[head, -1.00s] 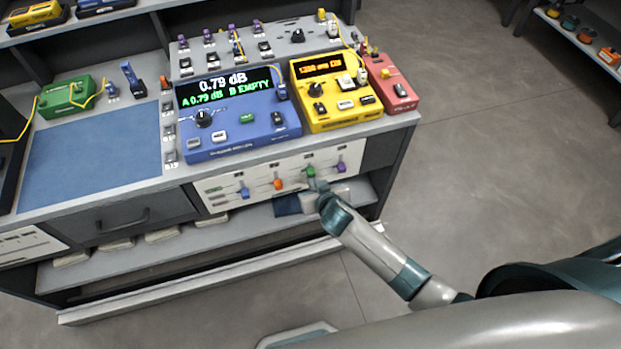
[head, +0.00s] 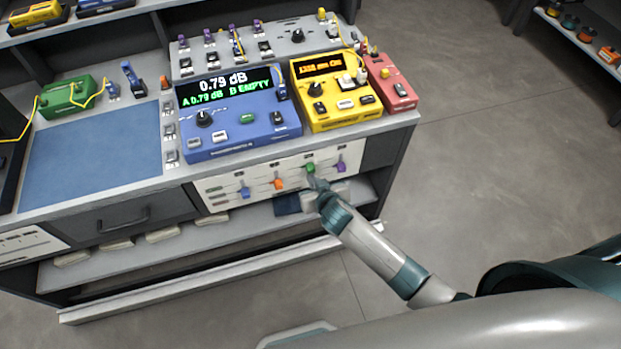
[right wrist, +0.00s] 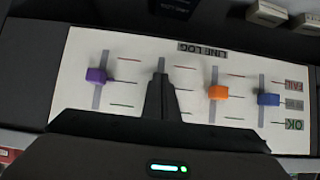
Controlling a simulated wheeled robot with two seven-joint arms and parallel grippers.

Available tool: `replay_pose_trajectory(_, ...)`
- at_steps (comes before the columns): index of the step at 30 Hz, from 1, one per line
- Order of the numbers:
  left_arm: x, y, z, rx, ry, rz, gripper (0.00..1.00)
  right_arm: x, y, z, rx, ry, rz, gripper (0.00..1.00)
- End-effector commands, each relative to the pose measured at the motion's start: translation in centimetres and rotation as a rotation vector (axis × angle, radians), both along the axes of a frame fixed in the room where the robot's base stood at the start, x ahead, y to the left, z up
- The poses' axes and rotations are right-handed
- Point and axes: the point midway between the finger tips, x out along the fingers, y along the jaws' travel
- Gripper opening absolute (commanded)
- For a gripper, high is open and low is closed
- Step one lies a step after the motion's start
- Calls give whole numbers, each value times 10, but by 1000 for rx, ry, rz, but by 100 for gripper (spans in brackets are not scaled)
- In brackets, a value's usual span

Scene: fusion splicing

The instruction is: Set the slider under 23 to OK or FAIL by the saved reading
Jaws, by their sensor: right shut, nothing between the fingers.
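The white slider panel (head: 225,189) on the bench front carries blue (head: 244,192), orange (head: 278,184), green (head: 310,168) and purple (head: 341,167) sliders. The number labels are too small to read. The green slider sits higher than the line of the others, towards the OK side. My right gripper (head: 313,182) is shut and empty, just below the green slider; contact is unclear. In the right wrist view the panel (right wrist: 140,75) is upside down, with FAIL above OK, and my gripper (right wrist: 160,75) hides the green slider. The blue meter (head: 240,128) reads 0.79 dB, A 0.79 dB, B EMPTY.
A yellow device (head: 335,95) and a red box (head: 392,85) stand right of the meter. A blue mat (head: 95,150) covers the left bench top. A drawer (head: 130,222) is left of the panel; a shelf (head: 190,245) runs below.

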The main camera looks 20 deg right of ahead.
Motion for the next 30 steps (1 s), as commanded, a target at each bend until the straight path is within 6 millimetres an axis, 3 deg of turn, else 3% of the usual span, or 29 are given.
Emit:
replay_pose_trajectory(21,3,2,-5,2,-6,0,0,-1,0,-9,0,1,0,0)
replay_pose_trajectory(30,2,1,2,0,-4,0,0,-16,-1,-8,0,1,0,0)
